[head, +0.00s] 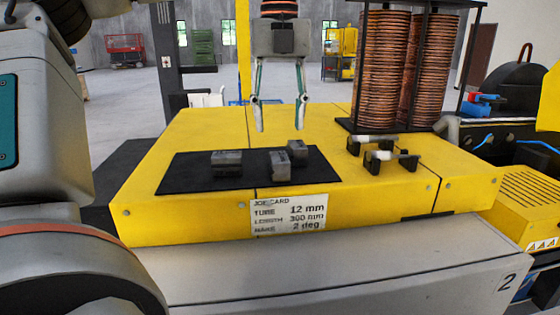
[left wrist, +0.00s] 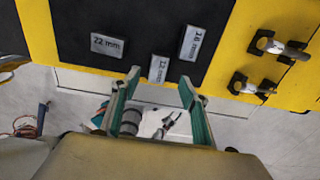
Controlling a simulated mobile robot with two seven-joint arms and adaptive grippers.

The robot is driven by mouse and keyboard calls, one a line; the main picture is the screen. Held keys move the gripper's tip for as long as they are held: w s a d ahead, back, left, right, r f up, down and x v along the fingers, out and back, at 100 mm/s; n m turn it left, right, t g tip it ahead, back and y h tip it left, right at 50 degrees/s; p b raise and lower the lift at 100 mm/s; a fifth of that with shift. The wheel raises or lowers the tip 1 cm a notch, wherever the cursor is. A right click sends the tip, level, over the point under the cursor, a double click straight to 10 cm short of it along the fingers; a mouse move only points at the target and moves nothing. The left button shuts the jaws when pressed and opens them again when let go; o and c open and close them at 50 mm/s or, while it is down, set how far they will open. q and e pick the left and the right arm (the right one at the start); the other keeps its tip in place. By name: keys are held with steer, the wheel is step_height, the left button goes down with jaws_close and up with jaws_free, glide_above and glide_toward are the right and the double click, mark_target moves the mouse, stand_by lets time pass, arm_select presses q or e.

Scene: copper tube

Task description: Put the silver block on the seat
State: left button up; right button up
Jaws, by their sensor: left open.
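Three silver-grey blocks lie on the black mat (head: 185,178): a left block (head: 226,163), a middle block (head: 281,163) and a right block (head: 297,149). In the left wrist view their labels read 22 mm (left wrist: 107,45), 12 mm (left wrist: 158,69) and 16 mm, less sharply (left wrist: 191,42). Two low black fixtures with pale bars (head: 372,140) (head: 391,157) stand right of the mat; which part is the seat I cannot tell. My left gripper (head: 281,122) is open, empty and pointing down, apart from the blocks. It also shows in the left wrist view (left wrist: 157,82). My right gripper is out of view.
A yellow bench (head: 190,130) carries the mat and a job card (head: 290,213) reading tube 12 mm, length 300 mm, make 2 deg. Tall copper coils (head: 385,70) stand at the back right, with a machine (head: 520,90) beyond. Bare yellow surface lies between mat and fixtures.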

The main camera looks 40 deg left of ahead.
mark_target(279, 156)
arm_select(q)
steer(key=f, duration=0.4)
steer(key=s+f, duration=0.1)
steer(key=f, duration=0.2)
steer(key=shift+d+b, duration=0.3)
steer(key=shift+w+f, duration=0.15)
steer(key=shift+f, duration=0.25)
steer(key=shift+r, duration=0.1)
jaws_close()
